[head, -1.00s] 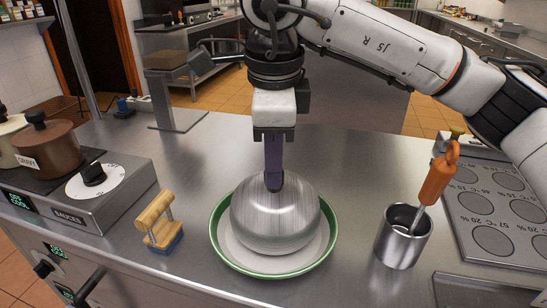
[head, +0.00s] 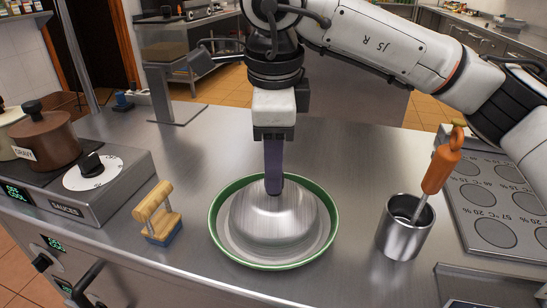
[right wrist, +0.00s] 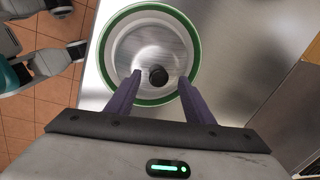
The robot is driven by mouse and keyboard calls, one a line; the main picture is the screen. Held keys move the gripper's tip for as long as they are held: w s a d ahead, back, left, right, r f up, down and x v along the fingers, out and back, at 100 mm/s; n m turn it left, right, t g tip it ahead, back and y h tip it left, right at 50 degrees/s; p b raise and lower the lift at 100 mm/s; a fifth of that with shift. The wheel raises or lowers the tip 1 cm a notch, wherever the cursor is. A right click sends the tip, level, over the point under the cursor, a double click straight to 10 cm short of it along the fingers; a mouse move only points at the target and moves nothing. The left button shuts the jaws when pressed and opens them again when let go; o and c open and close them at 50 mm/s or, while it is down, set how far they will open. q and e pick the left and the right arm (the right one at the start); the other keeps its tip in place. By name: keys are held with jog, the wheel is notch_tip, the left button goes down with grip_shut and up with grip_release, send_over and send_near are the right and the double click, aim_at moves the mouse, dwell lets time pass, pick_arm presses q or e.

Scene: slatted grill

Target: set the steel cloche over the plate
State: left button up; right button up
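The steel cloche (head: 273,222), a brushed dome with a dark knob, sits upright inside the green-rimmed plate (head: 328,245), roughly centred. The plate's pale inside shows as a ring around the dome. In the right wrist view the cloche (right wrist: 140,58) and its knob (right wrist: 158,76) show from above. My right gripper (head: 275,190) points straight down at the knob. In the right wrist view its two purple fingers (right wrist: 160,77) stand apart on either side of the knob, with a visible gap on each side. My left gripper is not in the head view.
A steel cup (head: 405,240) holding an orange-handled tool (head: 440,172) stands right of the plate. A wooden-handled brush (head: 158,215) stands to the left, near the sauce warmer (head: 75,200). The counter behind the plate is clear.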

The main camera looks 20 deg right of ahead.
notch_tip(320, 180, up, 10)
jog(key=s, duration=0.2)
jog(key=shift+a+p, duration=0.3)
jog(key=shift+p, duration=0.05)
dwell(0.3)
